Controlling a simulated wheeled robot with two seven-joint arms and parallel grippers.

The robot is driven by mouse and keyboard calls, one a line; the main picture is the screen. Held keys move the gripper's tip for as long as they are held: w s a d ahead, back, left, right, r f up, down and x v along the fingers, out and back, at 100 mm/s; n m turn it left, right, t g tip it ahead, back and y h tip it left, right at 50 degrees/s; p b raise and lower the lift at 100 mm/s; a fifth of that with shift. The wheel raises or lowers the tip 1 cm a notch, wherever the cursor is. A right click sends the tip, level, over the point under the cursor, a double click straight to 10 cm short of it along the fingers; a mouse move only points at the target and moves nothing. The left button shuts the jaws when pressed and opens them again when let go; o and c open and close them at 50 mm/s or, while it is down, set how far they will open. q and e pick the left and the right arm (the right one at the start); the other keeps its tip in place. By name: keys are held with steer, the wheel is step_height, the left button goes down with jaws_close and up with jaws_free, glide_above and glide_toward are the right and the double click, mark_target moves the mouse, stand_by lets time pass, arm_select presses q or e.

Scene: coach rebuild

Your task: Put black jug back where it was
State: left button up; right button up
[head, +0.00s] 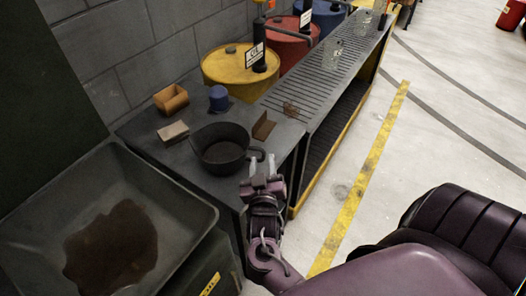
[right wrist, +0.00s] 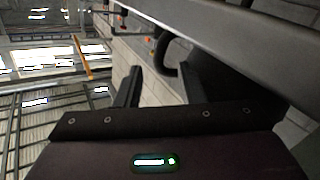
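The black jug (head: 220,150) stands upright on the dark counter top, its open mouth facing up and its handle (head: 256,153) toward the right. My right gripper (head: 262,162) is beside the handle, with its two fingers apart. In the right wrist view the fingers (right wrist: 152,75) are spread, with the dark loop of the handle (right wrist: 164,56) just past the fingertips. Whether a finger touches the handle, I cannot tell. The jug's dark side (right wrist: 225,85) fills the right of that view. My left gripper is not in view.
On the counter (head: 180,172) near the jug are a wooden box (head: 171,99), a beige block (head: 173,132), a blue cup (head: 219,98) and a brown angled piece (head: 264,126). A stained basin (head: 185,205) lies left. Drums, including a yellow one (head: 232,70), stand behind a slatted rack (head: 325,75).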

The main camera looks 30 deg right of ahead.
steer(key=v, duration=0.6)
stand_by(0.4)
